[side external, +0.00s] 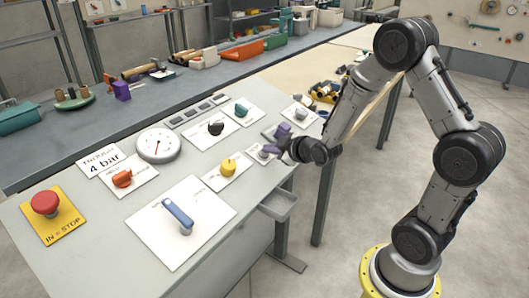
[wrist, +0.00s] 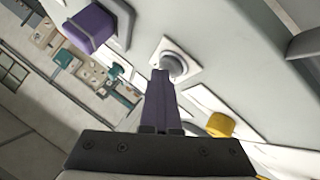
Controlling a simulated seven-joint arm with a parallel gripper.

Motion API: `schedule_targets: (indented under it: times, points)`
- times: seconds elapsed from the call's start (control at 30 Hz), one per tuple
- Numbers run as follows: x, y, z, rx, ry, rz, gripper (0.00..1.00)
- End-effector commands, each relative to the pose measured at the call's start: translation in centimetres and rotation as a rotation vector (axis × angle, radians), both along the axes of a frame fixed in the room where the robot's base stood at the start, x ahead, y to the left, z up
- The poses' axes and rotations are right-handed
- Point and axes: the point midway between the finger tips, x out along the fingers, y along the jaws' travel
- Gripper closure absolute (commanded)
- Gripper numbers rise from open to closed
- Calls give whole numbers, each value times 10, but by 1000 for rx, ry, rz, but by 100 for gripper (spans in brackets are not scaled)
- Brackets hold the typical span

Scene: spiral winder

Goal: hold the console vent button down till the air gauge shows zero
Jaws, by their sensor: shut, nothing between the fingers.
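A small grey round button (wrist: 173,65) on a white plate is straight ahead of my fingers in the wrist view; no readable label confirms it as the vent button. In the side view its plate (side external: 263,158) lies near the console's right edge. My gripper (wrist: 161,76) is shut and empty, its purple fingertips overlapping the button's lower edge in the picture. I cannot tell whether they touch it or whether it is pressed. In the side view my gripper (side external: 269,149) is low over this plate. The round white air gauge (side external: 158,145) has a thin needle; its reading is too small to tell.
A purple block-shaped control (wrist: 90,27) and a yellow knob (wrist: 220,125) flank the button.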

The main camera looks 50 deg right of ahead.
Motion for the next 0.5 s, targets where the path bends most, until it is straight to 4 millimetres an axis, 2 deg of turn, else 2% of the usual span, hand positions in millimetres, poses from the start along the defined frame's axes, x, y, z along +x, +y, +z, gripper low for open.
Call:
schedule_targets:
  times: [0.17,0.5]
  points:
    - [-1,0,0,1,4,0,100]
    - [-5,0,14,0,2,0,100]
